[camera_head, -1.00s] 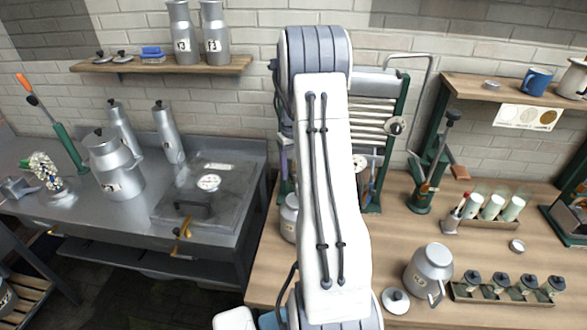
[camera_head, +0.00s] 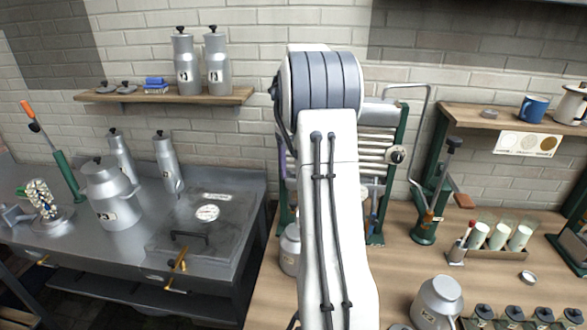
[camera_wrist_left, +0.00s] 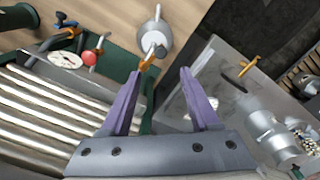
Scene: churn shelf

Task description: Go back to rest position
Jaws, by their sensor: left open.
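My left arm crosses the middle of the head view and hides most of its gripper there; only a purple sliver shows left of the arm. In the left wrist view my left gripper (camera_wrist_left: 160,73) has its two purple fingers spread apart, with nothing between them. Beyond the fingertips is a small silver can (camera_wrist_left: 155,35) on the wooden counter, also seen left of my arm in the head view (camera_head: 290,250). My right gripper is not in view.
A green-framed roller rack (camera_head: 376,240) stands behind my arm. Left is a steel counter (camera_head: 140,250) with silver churns (camera_head: 112,195). Right, the wooden counter (camera_head: 400,265) holds a silver jug (camera_head: 437,302) and a green lever press (camera_head: 424,230). Wall shelves (camera_head: 165,96) hang above.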

